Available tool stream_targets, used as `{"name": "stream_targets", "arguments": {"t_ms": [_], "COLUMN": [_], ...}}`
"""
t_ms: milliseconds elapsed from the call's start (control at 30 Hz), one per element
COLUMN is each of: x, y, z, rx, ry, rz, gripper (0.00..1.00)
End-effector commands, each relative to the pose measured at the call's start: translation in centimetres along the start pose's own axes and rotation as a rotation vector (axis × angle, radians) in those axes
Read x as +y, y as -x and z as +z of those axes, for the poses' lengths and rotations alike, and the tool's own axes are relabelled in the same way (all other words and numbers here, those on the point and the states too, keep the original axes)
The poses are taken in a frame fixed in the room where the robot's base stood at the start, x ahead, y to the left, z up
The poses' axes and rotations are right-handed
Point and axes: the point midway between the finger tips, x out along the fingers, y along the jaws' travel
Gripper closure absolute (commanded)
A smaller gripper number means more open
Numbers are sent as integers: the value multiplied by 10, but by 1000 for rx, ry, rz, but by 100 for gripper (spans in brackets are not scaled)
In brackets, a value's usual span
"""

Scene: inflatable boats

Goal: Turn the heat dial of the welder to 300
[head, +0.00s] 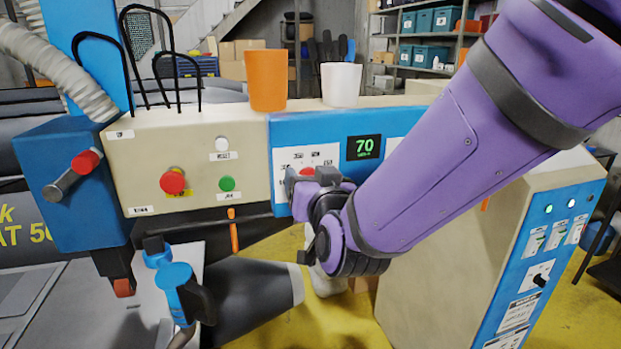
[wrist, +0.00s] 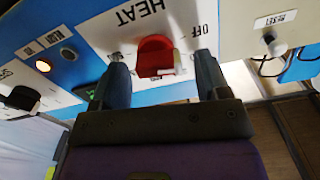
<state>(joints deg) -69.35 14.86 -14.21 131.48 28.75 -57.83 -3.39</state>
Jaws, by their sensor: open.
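The welder (head: 190,150) carries a blue-edged control panel (head: 287,132) with a green display (head: 363,147) reading 70. The red heat dial (wrist: 155,54) sits on a white plate lettered HEAT and OFF in the wrist view, where the lettering looks upside down or tilted. Part of the dial also shows red in the head view (head: 306,171). My gripper (wrist: 160,70) is open, with one finger on each side of the dial and a visible gap to each. My gripper and arm hide much of the panel in the head view. The number at the dial's pointer is not readable.
A red button (head: 172,181) and a green button (head: 227,184) sit on the beige housing. Orange (head: 267,80) and white (head: 341,84) cups stand on top.

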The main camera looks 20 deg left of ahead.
Motion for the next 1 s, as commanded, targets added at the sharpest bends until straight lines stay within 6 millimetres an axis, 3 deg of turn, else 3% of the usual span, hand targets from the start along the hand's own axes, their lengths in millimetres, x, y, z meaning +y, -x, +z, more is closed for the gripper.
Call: {"name": "stream_targets", "arguments": {"t_ms": [433,600,667,1000], "x": [0,0,0,2], "y": [-10,-10,-10,-10], "z": [0,0,0,-1], "rx": [-1,-1,-1,0], "ry": [0,0,0,-129], "rz": [0,0,0,2], "gripper": [31,70,80,80]}}
